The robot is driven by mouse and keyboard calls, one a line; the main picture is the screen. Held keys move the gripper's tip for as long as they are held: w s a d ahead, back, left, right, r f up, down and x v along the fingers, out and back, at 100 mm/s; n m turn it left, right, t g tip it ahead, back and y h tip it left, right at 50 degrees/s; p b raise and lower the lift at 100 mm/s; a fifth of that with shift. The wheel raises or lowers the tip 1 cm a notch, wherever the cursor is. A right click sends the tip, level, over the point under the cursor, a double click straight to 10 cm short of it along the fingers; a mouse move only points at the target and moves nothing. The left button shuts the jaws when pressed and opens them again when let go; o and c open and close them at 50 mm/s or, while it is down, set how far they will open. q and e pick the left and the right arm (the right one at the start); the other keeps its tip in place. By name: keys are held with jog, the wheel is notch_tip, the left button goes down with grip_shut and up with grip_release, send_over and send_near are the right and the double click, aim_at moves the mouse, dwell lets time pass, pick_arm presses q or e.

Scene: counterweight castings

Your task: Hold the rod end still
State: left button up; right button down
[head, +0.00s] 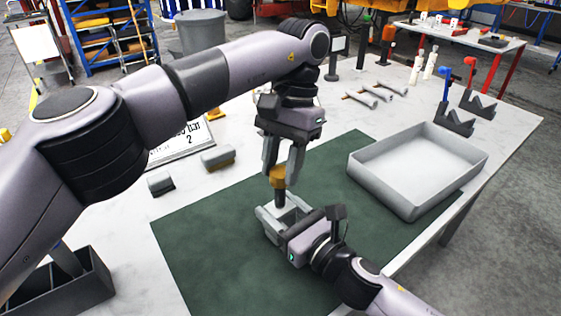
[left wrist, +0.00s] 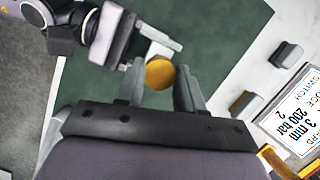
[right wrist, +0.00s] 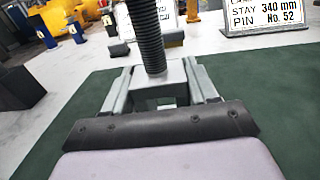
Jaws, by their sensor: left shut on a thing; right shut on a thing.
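A grey block-like rod end (right wrist: 168,82) stands on the green mat (head: 215,262). A dark threaded rod (right wrist: 148,38) rises upright from it in the right wrist view. My right gripper (head: 283,222) is shut on the grey block, one finger on each side. A bronze-coloured round piece (head: 278,178) sits above the block. My left gripper (head: 281,168) comes down from above and is shut on this round piece, whose flat top (left wrist: 160,73) shows between the fingers in the left wrist view. The block's lower part is partly hidden by my right gripper.
A grey tray (head: 417,167) stands right of the grippers, apparently empty. Two small blocks (head: 217,157) and a sign (head: 185,142) lie at the left. Blue and red-topped V-stands (head: 455,122) and light rods (head: 375,92) are farther back. The mat's front is clear.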

pick_arm(q)
jog(key=shift+m, duration=0.7)
jog(key=o, duration=1)
jog(key=shift+c, duration=0.4)
